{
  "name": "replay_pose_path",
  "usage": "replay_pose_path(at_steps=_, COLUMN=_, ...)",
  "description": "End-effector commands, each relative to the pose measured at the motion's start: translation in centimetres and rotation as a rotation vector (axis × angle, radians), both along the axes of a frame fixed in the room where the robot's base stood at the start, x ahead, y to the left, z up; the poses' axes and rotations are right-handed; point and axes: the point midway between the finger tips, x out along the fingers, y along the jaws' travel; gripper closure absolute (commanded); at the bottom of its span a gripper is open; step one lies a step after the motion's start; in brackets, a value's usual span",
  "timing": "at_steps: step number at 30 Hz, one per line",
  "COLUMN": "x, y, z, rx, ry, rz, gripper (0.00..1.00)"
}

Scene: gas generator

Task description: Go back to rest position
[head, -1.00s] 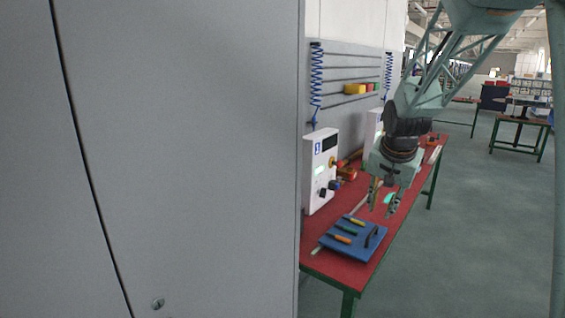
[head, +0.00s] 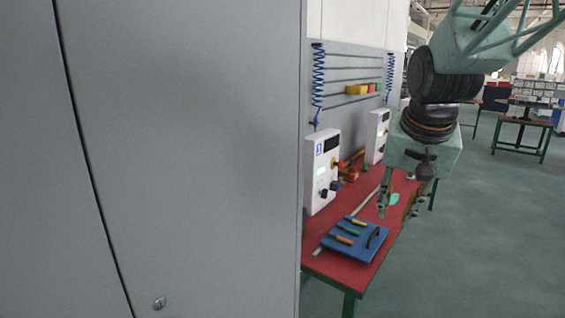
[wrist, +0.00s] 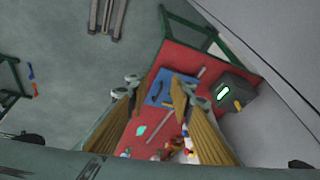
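My gripper (head: 400,206) hangs pointing down at the right of the head view, in front of the red workbench (head: 335,267). Its two fingers are spread apart with nothing between them. In the wrist view my gripper (wrist: 152,88) also shows open and empty, with the red bench top (wrist: 188,60) and the blue tool board (wrist: 155,88) below and beyond the fingers. The fingers look clear of the bench.
A large grey cabinet (head: 180,150) fills the left of the head view. White control boxes (head: 322,170) stand on the bench before a panel (head: 345,70). The blue board (head: 352,243) holds several coloured-handled tools. Open floor (head: 480,240) lies to the right.

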Motion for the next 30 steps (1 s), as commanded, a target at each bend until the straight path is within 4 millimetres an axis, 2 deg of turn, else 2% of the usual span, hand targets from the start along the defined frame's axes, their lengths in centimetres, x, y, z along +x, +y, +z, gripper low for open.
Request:
replay_pose_path(at_steps=15, x=-10.1, y=2.0, z=2.6, rx=-0.029, ry=0.019, rz=0.114, gripper=0.79)
replay_pose_path(at_steps=30, x=-19.8, y=3.6, z=3.3, rx=-0.054, ry=0.036, rz=0.225, gripper=0.79)
